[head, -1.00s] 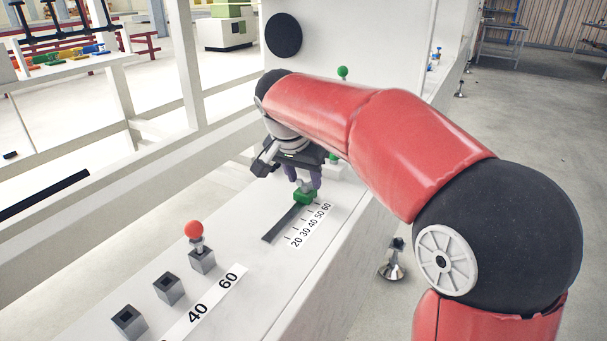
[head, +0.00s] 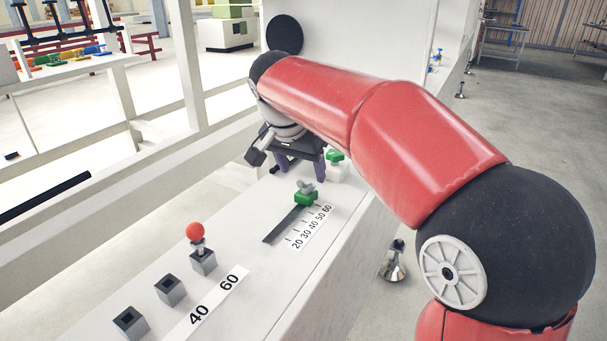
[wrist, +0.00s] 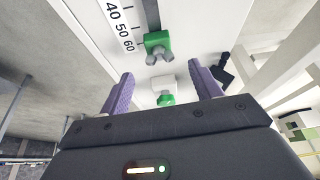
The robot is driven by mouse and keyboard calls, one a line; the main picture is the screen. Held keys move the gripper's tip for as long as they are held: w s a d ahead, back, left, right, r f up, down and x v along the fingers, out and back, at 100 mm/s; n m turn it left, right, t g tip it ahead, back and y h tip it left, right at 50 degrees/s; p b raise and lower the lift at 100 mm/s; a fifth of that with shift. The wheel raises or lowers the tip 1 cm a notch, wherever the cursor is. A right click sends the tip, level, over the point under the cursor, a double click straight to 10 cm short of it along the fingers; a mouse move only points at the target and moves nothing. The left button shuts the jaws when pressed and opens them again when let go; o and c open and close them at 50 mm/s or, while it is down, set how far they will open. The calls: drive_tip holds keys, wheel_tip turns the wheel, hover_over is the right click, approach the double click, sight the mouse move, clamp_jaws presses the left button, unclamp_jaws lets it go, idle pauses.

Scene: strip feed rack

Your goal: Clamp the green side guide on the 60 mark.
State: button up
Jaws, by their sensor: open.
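The green side guide (head: 306,198) sits at the far end of the dark slot (head: 284,225), beside the 60 end of the printed scale (head: 312,228). A grey wing nut (head: 305,186) is on top of it. In the wrist view the guide (wrist: 158,41) looks about level with the 60, and its wing nut (wrist: 158,57) shows clearly. I cannot tell how tight the nut is. My gripper (head: 298,168) is open and empty, beyond the guide and apart from it. In the wrist view its purple fingers (wrist: 160,78) are spread wide.
A white block with a green top (head: 335,157) stands just beyond the guide, close to my fingers. A red-knobbed pin (head: 196,233) stands in a grey socket nearer, with two empty sockets (head: 168,290) and a 40/60 label (head: 214,296). The bench between them is clear.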

drive_tip(key=v, duration=0.4)
drive_tip(key=shift+a+r, duration=0.1)
drive_tip(key=shift+r, duration=0.05)
drive_tip(key=shift+s, duration=0.15)
drive_tip(key=s+d+f+n, duration=0.2)
drive_tip(key=s+d+f, duration=0.2)
drive_tip(key=s, duration=0.4)
drive_tip(key=s+d+f+n+t+y, duration=0.1)
drive_tip(key=s+d+f+n, duration=0.1)
drive_tip(key=s+d+f, duration=0.3)
drive_tip(key=s+d+f+n+y, duration=0.1)
drive_tip(key=s+d+f, duration=0.3)
drive_tip(key=s, duration=0.7)
drive_tip(key=shift+d+f+n+t, duration=0.15)
drive_tip(key=shift+f+n+t, duration=0.25)
drive_tip(key=shift+f+n, duration=0.1)
drive_tip(key=shift+c, duration=0.4)
